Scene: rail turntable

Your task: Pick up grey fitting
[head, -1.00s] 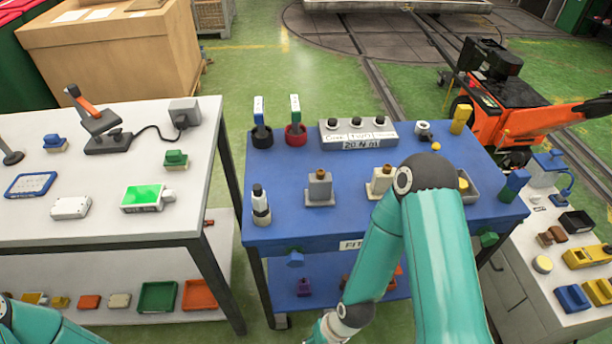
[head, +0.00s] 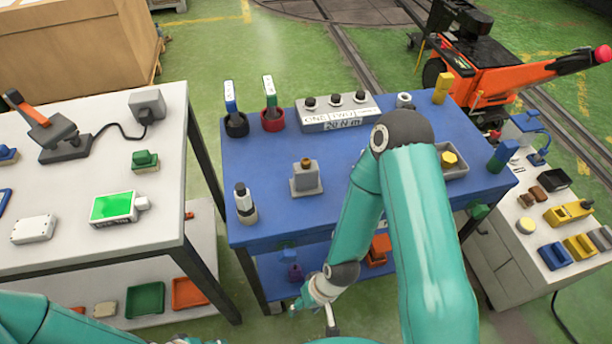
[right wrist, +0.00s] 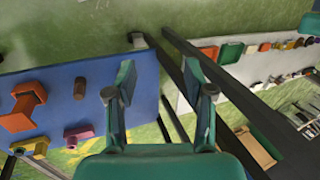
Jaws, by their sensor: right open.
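A small light-grey, ring-like fitting (head: 404,100) stands near the back edge of the blue table (head: 270,215). A grey block with a brass top (head: 306,177) stands mid-table; I cannot tell for sure which is the grey fitting. My right gripper (head: 312,308) is low in front of the table, near its lower shelf and apart from both. In the right wrist view, its two fingers (right wrist: 159,92) are spread with nothing between them. My right arm hides part of the tabletop. My left gripper is out of view.
The lower blue shelf (right wrist: 60,75) carries an orange flanged piece (right wrist: 24,106), a purple piece (right wrist: 78,135) and a brown cylinder (right wrist: 80,88). A white table (head: 70,180) stands left across a gap.

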